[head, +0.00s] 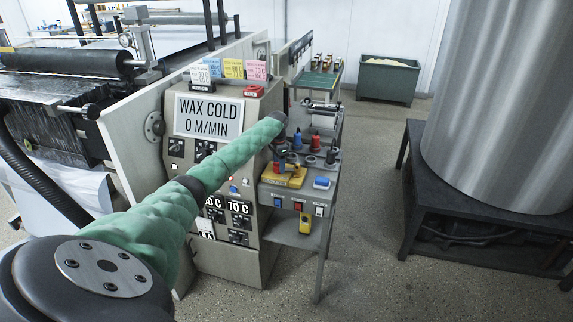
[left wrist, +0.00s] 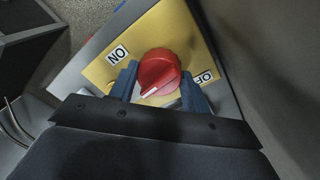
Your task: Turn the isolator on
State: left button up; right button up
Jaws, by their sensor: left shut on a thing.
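The isolator is a red rotary knob (left wrist: 158,72) on a yellow plate (left wrist: 97,73), with an ON label (left wrist: 118,54) to its upper left and a partly covered OFF label (left wrist: 207,77) to its right in the left wrist view. The knob's white mark sits at its lower edge, toward the lower left, between the labels rather than squarely at either. My left gripper (left wrist: 158,88) has its blue fingers on either side of the knob and is shut on it. In the head view the yellow plate (head: 296,181) lies on the grey cart, below my left gripper (head: 282,153).
The machine's display (head: 209,116) reads WAX COLD, 0 M/MIN, left of the cart. Red and blue pieces (head: 315,141) stand behind the plate, and a blue-and-white item (head: 322,183) is right of it. A dark stand (head: 480,200) bears a large metal drum farther right; floor between is clear.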

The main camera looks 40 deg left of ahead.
pick_arm(q)
jog(key=shift+r, duration=0.1)
pick_arm(e)
jog(key=shift+s, duration=0.55)
jog(key=shift+w, duration=0.1)
pick_arm(q)
jog(key=o, duration=1.1)
jog(key=shift+o, duration=1.3)
pick_arm(e)
jog(key=shift+w+d+r, duration=0.1)
jog(key=shift+w+d, duration=0.2)
jog(key=shift+w, duration=0.25)
